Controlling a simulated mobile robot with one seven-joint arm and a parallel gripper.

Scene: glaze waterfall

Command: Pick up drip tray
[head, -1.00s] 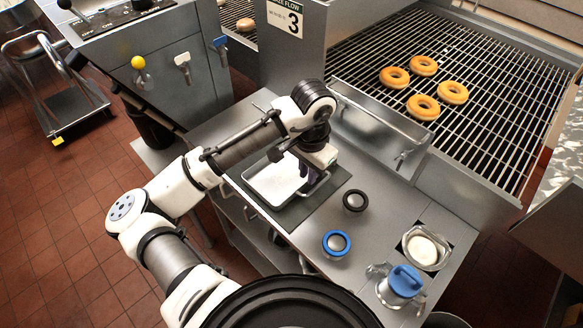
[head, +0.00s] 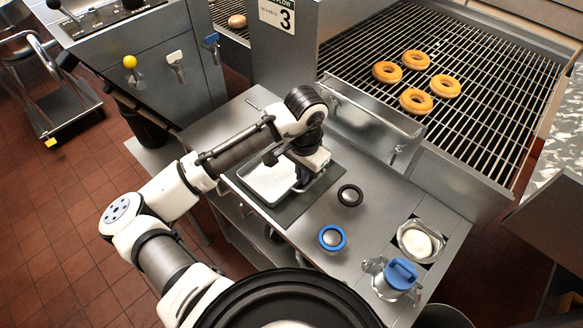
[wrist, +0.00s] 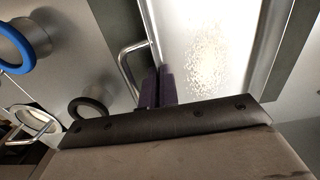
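The drip tray (head: 266,184) is a shallow, pale metal tray on a dark mat on the steel counter in the head view. It also shows in the wrist view (wrist: 205,50), with speckled glare on its floor and a bent wire handle (wrist: 125,62) on its side. My gripper (head: 301,184) points down at the tray's right side. In the wrist view its dark purple fingers (wrist: 159,86) are close together at the tray's edge beside the handle, with the rim running between them. The exact contact is partly hidden. The tray appears to rest on the mat.
A metal trough (head: 370,118) borders the counter's back. Several doughnuts lie on the rack (head: 470,60) beyond.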

